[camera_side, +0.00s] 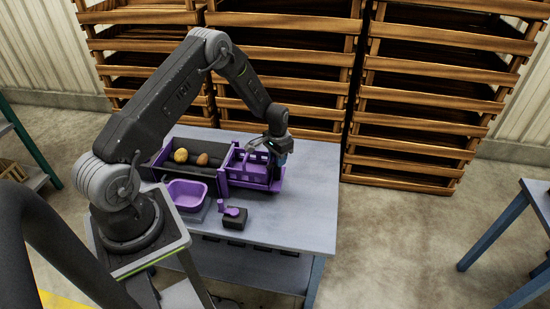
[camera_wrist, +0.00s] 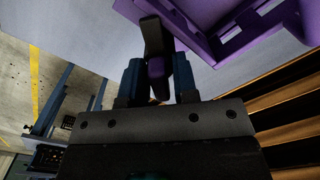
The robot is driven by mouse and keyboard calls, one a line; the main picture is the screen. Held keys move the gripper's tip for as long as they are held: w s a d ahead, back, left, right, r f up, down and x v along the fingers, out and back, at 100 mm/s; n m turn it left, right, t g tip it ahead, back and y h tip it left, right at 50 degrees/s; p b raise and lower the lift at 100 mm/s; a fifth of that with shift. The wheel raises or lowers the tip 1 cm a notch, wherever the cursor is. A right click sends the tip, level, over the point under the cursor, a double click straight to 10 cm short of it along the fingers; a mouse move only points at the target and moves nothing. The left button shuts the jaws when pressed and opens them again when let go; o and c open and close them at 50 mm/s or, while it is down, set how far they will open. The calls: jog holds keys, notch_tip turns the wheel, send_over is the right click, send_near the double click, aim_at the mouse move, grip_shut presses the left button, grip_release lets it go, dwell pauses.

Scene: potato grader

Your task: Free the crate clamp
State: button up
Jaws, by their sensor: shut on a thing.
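My gripper (camera_side: 279,158) is at the right end of the grader, beside the purple slatted crate (camera_side: 250,170). In the wrist view my gripper (camera_wrist: 159,82) has its two blue fingers shut on a dark upright lever with a purple part, which looks like the crate clamp (camera_wrist: 153,36). The purple crate edge (camera_wrist: 212,45) shows at the upper right there, close to the lever. In the side view my gripper and wrist hide the clamp, so I cannot tell how far it is turned.
A yellow potato (camera_side: 181,155) and a brown potato (camera_side: 202,159) lie on the dark belt (camera_side: 222,146). A purple bin (camera_side: 187,195) and a black box with a purple lever (camera_side: 234,219) stand in front. The grey table (camera_side: 305,215) is clear at right. Wooden crates (camera_side: 420,100) are stacked behind.

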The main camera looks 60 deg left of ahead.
jog(key=o, duration=0.3)
jog(key=shift+r, duration=0.1)
jog(key=shift+r, duration=2.4)
notch_tip(320, 180, up, 2)
jog(key=shift+f, duration=3.5)
